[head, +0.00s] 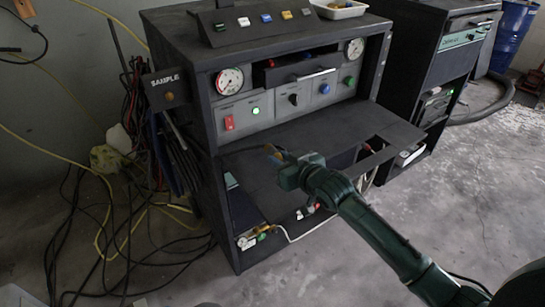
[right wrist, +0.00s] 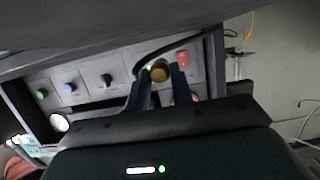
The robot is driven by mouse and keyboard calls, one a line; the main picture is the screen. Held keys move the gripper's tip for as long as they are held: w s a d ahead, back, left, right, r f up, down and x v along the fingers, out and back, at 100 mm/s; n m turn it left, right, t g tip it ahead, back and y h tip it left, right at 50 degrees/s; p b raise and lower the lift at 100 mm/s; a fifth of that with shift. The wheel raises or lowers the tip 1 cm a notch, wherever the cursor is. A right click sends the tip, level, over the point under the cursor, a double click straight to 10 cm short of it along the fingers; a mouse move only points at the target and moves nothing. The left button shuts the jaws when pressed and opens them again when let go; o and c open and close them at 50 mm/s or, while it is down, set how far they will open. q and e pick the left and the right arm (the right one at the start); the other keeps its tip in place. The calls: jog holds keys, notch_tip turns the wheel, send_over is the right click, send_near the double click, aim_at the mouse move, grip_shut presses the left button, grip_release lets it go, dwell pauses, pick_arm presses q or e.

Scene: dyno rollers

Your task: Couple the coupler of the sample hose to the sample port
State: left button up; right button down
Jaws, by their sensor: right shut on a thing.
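My right gripper (head: 272,152) is in front of the cabinet's control panel, above the fold-out shelf. In the right wrist view its fingers (right wrist: 160,84) are shut on a round brass-coloured coupler (right wrist: 160,73). A black hose (right wrist: 178,46) curves behind the coupler in that view. In the head view the coupler is small and mostly hidden by the gripper. The sample port (head: 170,96) is a brownish round fitting on the dark SAMPLE plate (head: 165,81) at the cabinet's left side. The gripper is apart from it, to its right and lower in the picture. My left gripper is not in view.
The cabinet panel has a red switch (head: 229,123), knobs and two gauges (head: 229,81). The dark shelf (head: 345,145) juts out below. Cables hang and lie left of the cabinet. A second cabinet (head: 430,60) stands at right. The floor (head: 480,190) at right is largely clear.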

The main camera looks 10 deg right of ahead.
jog(key=shift+r+p, duration=0.7)
jog(key=shift+r, duration=0.15)
jog(key=shift+r+p, duration=0.35)
jog(key=shift+p, duration=0.05)
jog(key=shift+r, duration=0.15)
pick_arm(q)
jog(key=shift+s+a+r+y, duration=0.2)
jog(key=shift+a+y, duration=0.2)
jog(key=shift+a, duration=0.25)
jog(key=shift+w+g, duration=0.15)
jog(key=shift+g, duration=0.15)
pick_arm(e)
jog(key=shift+a, duration=0.1)
